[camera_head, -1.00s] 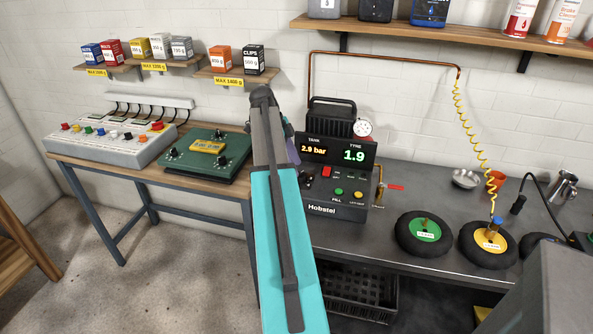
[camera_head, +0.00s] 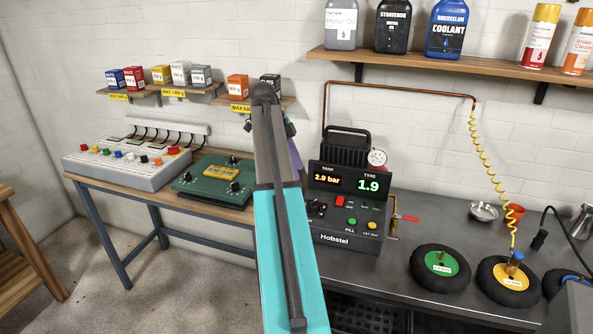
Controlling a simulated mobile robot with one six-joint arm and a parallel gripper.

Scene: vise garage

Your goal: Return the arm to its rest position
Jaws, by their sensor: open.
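My arm (camera_head: 292,255), cyan with a dark grey upper part, stands upright in the middle of the view. Its dark rounded top lies in front of the small wall shelf. Small dark parts of my gripper (camera_head: 290,128) stick out from behind the arm on both sides, spread apart. The arm hides the rest of it, including the space between the jaws. A purple part (camera_head: 294,154) shows at the arm's right edge. Nothing held can be seen.
The tyre inflator (camera_head: 345,195) stands right of the arm, reading 2.9 bar and 1.9. A green device (camera_head: 212,180) and a grey switch box (camera_head: 125,165) are left. A green-hubbed wheel (camera_head: 440,268) and a yellow-hubbed wheel (camera_head: 508,282) lie on the right bench. Bottles stand above.

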